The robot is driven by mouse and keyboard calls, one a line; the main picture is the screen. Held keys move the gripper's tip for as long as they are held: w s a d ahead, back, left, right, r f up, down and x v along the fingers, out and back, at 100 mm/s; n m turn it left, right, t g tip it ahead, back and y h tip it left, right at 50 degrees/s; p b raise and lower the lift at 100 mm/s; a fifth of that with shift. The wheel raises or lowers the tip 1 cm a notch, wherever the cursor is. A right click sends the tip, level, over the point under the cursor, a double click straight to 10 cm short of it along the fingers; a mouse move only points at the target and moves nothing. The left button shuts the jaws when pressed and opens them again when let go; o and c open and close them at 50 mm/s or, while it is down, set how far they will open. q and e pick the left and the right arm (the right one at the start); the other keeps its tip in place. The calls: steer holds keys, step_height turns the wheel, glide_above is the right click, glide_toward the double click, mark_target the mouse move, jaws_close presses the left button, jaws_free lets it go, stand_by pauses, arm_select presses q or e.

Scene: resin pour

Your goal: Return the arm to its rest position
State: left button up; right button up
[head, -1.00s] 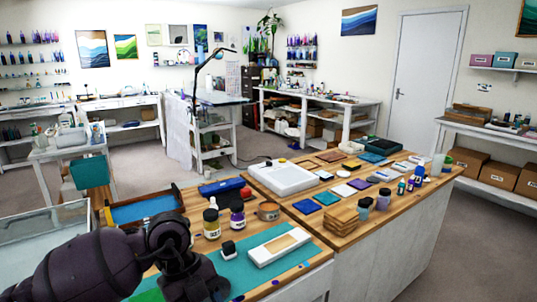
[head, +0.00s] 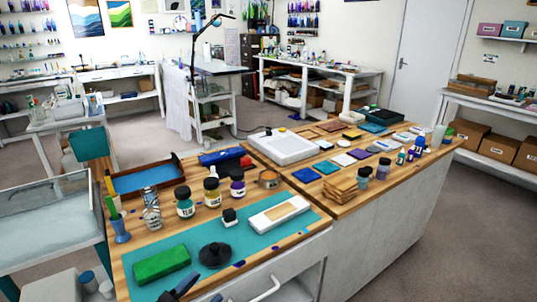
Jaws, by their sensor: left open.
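My left gripper (head: 182,288) shows only in part at the bottom edge of the head view, as dark fingers over the front edge of the wooden worktable (head: 290,207). It is open, and I see nothing held in it. The rest of my left arm is out of the picture. My right arm and gripper are not in view. Behind the left gripper, a green block (head: 161,263) and a round black lidded item (head: 215,254) lie on the teal mat (head: 190,252).
Several jars, including a teal-labelled one (head: 185,205), stand behind the mat. A white mould with a tan inset (head: 280,214) lies on it. A blue cup of tools (head: 120,231) stands at the left edge. A clear-walled bin (head: 45,225) is left of the table. Floor is clear at right.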

arm_select(q)
steer(key=s+a+f+n+g+y, duration=0.2)
steer(key=s+a+f+n+y, duration=0.3)
steer(key=f, duration=0.6)
steer(key=s+a+f+n+g+y, duration=0.3)
steer(key=s+a+f+n+y, duration=0.3)
steer(key=s+a+f+y, duration=0.3)
steer(key=shift+s+a+f, duration=0.35)
steer(key=shift+s+f, duration=0.25)
steer(key=shift+f, duration=0.25)
